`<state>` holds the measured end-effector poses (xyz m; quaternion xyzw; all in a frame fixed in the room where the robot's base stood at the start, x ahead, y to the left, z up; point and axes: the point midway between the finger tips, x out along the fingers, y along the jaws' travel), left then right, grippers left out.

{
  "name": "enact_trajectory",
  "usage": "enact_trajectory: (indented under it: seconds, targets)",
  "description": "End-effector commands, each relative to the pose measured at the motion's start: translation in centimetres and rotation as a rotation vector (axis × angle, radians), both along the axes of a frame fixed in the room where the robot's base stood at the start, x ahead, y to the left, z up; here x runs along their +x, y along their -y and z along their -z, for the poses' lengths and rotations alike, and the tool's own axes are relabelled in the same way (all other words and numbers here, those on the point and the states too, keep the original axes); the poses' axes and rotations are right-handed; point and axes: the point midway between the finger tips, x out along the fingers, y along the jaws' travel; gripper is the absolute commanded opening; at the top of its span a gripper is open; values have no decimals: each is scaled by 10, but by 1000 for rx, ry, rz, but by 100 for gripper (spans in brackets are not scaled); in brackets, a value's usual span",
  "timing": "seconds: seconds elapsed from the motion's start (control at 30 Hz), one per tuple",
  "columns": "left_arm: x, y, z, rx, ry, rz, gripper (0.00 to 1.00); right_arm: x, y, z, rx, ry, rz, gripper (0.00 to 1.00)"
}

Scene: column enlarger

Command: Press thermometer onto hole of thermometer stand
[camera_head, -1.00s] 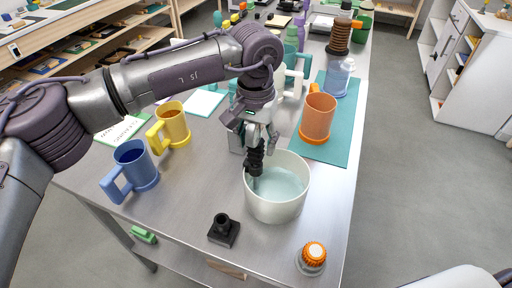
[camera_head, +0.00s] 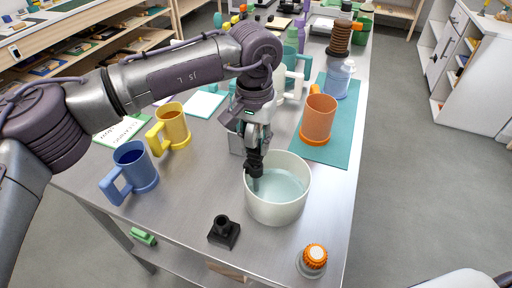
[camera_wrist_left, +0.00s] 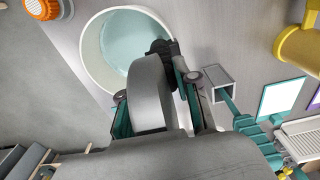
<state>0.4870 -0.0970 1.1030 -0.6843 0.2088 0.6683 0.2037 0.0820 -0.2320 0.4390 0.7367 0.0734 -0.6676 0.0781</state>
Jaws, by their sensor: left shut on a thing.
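The thermometer (camera_head: 254,166) is a dark stick with a thick black ribbed head. It stands at the left inside wall of a white pot (camera_head: 277,208) of pale blue liquid, its lower end in the pot. My left gripper (camera_head: 257,151) is shut on its head from above; in the left wrist view the black head (camera_wrist_left: 163,47) shows beside the finger, over the pot rim. The thermometer stand (camera_head: 223,232) is a small black square base with a short round socket, apart from the pot at its front left. The socket looks empty. My right gripper is out of view.
An orange-capped jar (camera_head: 313,258) stands at the front right edge. A blue mug (camera_head: 136,167) and a yellow mug (camera_head: 172,127) stand left, an orange mug (camera_head: 318,118) on a teal mat (camera_head: 336,149) behind. The metal table (camera_head: 185,198) is clear around the stand.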

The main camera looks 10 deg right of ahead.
Motion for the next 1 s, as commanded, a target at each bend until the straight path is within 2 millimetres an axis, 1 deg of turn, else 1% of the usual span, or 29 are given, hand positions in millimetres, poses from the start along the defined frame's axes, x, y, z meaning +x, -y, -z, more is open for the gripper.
enact_trajectory:
  seconds: [0.03,0.37,1.0]
  targets:
    - [-4,-2,16,16,-20,3,0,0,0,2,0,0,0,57]
    - [-5,-1,14,15,-20,4,0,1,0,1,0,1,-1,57]
    - [-4,-2,4,16,-20,3,0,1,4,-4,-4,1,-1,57]
